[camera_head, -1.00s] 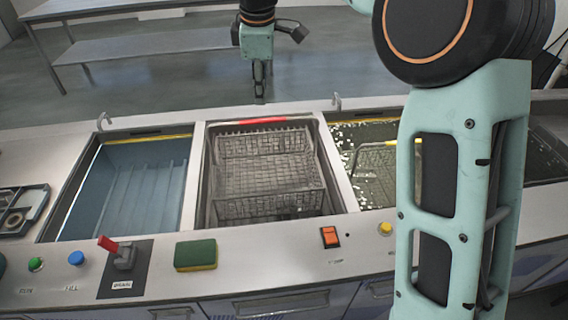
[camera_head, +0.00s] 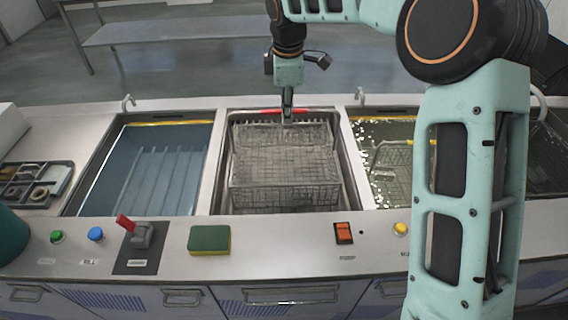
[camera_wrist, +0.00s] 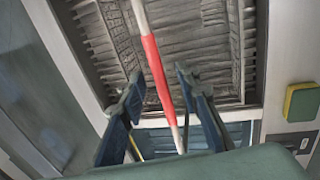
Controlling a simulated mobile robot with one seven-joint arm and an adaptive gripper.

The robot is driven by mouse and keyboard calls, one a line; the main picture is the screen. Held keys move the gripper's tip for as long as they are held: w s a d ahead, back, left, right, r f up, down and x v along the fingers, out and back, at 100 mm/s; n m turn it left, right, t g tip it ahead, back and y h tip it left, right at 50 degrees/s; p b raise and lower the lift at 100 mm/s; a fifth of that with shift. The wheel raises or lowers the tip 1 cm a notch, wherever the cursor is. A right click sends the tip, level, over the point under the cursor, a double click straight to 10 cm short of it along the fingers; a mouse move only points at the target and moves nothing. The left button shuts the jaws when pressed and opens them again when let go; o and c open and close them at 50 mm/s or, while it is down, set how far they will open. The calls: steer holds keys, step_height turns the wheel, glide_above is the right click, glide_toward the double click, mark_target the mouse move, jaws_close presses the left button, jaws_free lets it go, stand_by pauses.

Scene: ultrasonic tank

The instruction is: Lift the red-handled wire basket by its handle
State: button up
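The wire basket (camera_head: 290,165) sits in the middle tank. Its handle has a red grip (camera_head: 268,111) and runs along the tank's far side. My gripper (camera_head: 288,119) points down at this handle, and its fingers overlap the grip in the head view. In the wrist view my gripper (camera_wrist: 158,88) is open, with one finger on each side of the red grip (camera_wrist: 154,68). A gap shows between the grip and each finger there. The basket's wire mesh (camera_wrist: 200,45) lies beyond the fingers.
The left tank (camera_head: 150,165) holds bluish liquid. The right tank holds another wire basket (camera_head: 400,170) under a yellow handle. A sponge (camera_head: 209,239), red lever (camera_head: 126,223) and orange switch (camera_head: 343,233) are on the front ledge. Taps (camera_head: 128,103) stand behind.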

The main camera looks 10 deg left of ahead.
steer(key=shift+w+f, duration=0.1)
steer(key=shift+f, duration=0.65)
jaws_close()
steer(key=shift+a+r, duration=0.1)
steer(key=shift+r, duration=0.05)
